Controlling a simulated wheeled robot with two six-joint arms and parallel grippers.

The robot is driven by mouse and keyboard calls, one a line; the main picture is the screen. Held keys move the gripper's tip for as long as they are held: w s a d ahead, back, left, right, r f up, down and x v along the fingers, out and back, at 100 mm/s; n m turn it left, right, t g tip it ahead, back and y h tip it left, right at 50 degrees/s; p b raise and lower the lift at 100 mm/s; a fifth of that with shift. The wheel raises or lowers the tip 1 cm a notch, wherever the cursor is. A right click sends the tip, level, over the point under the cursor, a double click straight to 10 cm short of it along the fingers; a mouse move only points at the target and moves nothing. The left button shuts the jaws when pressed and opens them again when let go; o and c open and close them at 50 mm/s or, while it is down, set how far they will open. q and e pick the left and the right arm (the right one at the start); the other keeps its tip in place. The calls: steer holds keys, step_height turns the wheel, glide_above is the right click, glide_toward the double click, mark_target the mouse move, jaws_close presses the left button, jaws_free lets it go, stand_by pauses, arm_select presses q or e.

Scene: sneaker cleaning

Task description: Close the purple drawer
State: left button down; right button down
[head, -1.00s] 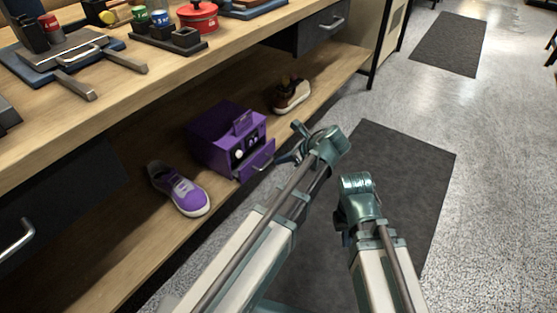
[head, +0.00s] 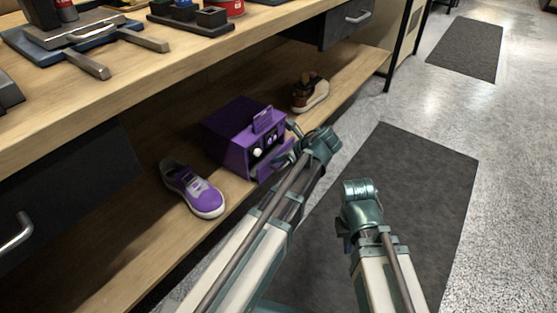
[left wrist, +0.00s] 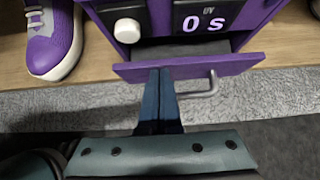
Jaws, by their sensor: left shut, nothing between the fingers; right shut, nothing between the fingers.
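The purple box (head: 238,132) stands on the low wooden shelf under the workbench. Its purple drawer (head: 272,172) is at the lower front and is partly hidden by my left gripper in the head view. In the left wrist view the drawer (left wrist: 236,66) is pulled out a little, with a dark gap above its front and a grey handle (left wrist: 206,88). My left gripper (left wrist: 160,74) is shut, its fingertips at the drawer front just left of the handle; contact is hard to judge. My right gripper (head: 341,228) is off to the right over the mat, away from the box.
A purple sneaker (head: 193,188) lies on the shelf left of the box, and a brown and white shoe (head: 310,93) is behind it to the right. The bench top (head: 150,75) overhangs the shelf. A dark floor mat (head: 400,190) lies clear to the right.

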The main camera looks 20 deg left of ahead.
mark_target(269, 158)
arm_select(q)
steer(key=shift+w+a, duration=0.25)
steer(key=shift+a, duration=0.4)
steer(key=shift+w+a, duration=0.25)
steer(key=shift+a, duration=0.35)
steer(key=shift+w+a, duration=0.25)
steer(key=shift+a, duration=0.4)
